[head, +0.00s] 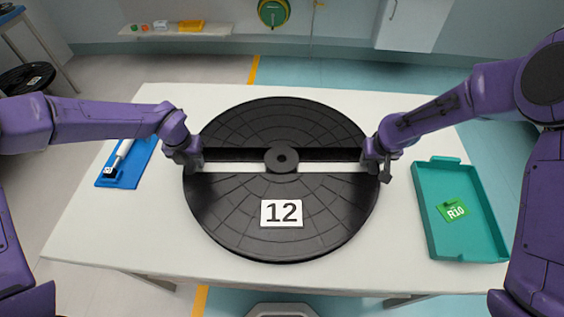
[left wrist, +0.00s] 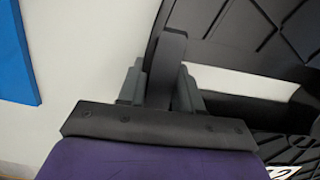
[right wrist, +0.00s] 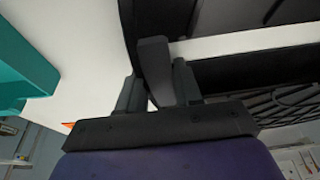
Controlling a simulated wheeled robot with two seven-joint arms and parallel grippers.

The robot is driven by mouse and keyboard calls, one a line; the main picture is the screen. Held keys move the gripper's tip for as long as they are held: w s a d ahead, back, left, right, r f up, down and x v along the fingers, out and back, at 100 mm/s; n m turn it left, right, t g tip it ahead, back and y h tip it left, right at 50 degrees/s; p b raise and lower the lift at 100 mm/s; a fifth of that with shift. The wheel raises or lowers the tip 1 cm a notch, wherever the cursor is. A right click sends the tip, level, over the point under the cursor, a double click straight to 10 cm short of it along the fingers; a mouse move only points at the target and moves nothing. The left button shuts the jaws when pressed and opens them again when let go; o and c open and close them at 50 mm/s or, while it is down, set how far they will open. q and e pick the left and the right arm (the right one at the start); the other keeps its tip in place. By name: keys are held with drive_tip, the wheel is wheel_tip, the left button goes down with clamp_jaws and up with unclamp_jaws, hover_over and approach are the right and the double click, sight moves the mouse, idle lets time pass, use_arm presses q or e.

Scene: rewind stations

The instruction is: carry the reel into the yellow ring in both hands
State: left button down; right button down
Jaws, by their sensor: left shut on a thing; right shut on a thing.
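The large black reel (head: 275,215) with a white "12" label lies over the middle of the white table, with a slot across it and a hub at its centre. My left gripper (head: 190,158) is shut on the reel's left rim; in the left wrist view the rim (left wrist: 172,60) stands between the fingers. My right gripper (head: 377,160) is shut on its right rim, which also shows in the right wrist view (right wrist: 155,70). I cannot tell whether the reel touches the table. No yellow ring can be made out on the table; the reel may hide it.
A blue tray (head: 138,172) with a white tool lies at the table's left. A teal tray (head: 430,220) with a green "R10" card stands at the right. Bare white table (head: 110,235) surrounds the reel. Another black reel (head: 22,80) is at the far left.

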use_arm(q)
drive_tip(key=shift+w+r, duration=0.1)
drive_tip(key=shift+r, duration=0.05)
use_arm(e)
drive_tip(key=shift+w+r, duration=0.1)
